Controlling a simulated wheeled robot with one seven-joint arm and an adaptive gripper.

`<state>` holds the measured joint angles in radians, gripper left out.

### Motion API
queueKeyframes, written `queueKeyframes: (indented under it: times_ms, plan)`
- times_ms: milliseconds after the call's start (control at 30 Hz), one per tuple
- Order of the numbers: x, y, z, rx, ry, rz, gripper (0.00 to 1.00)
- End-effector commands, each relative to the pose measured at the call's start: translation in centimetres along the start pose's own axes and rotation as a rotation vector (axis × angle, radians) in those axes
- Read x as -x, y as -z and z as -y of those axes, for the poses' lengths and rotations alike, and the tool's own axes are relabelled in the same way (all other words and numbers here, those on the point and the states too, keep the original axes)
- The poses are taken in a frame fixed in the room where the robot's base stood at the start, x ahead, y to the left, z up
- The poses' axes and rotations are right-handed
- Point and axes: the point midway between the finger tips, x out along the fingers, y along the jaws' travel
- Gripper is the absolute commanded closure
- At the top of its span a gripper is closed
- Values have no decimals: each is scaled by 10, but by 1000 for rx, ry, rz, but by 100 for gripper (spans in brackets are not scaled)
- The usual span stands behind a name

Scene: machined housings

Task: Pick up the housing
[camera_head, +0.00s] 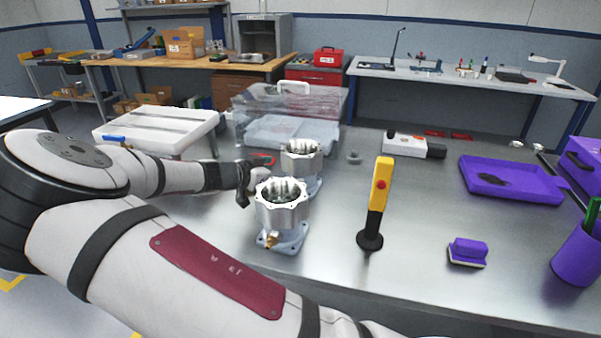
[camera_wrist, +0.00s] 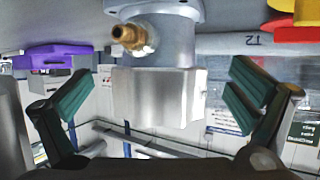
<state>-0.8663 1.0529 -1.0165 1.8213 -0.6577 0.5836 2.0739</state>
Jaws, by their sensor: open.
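Two silver machined housings stand upright on the steel table. The front housing (camera_head: 283,210) has a scalloped open top, a grey flanged base and a brass fitting. The back housing (camera_head: 300,160) is partly hidden behind it. My gripper (camera_head: 249,185) is at their left, its fingers small and partly covered in the head view. In the wrist view, which looks upside down, my gripper (camera_wrist: 163,85) is open, with green pads apart on both sides of a housing (camera_wrist: 160,92) with a brass fitting. Clear gaps show on both sides. I cannot tell which housing this is.
A yellow and black handle (camera_head: 378,200) stands right of the front housing. A purple block (camera_head: 468,250), purple tray (camera_head: 510,180) and purple cup (camera_head: 577,252) are farther right. A clear bin (camera_head: 290,112) stands behind the housings. Bare table lies between handle and tray.

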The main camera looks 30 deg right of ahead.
Motion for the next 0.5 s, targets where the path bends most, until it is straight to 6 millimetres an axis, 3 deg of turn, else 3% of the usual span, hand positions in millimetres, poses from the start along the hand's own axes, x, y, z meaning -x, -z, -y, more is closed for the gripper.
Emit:
queueKeyframes:
  times_ms: [33,333,500]
  plan:
    - [-10,3,-1,-3,-4,-2,0]
    - [-32,3,-1,-2,-3,-1,0]
    - [-57,3,-1,-2,-3,-1,0]
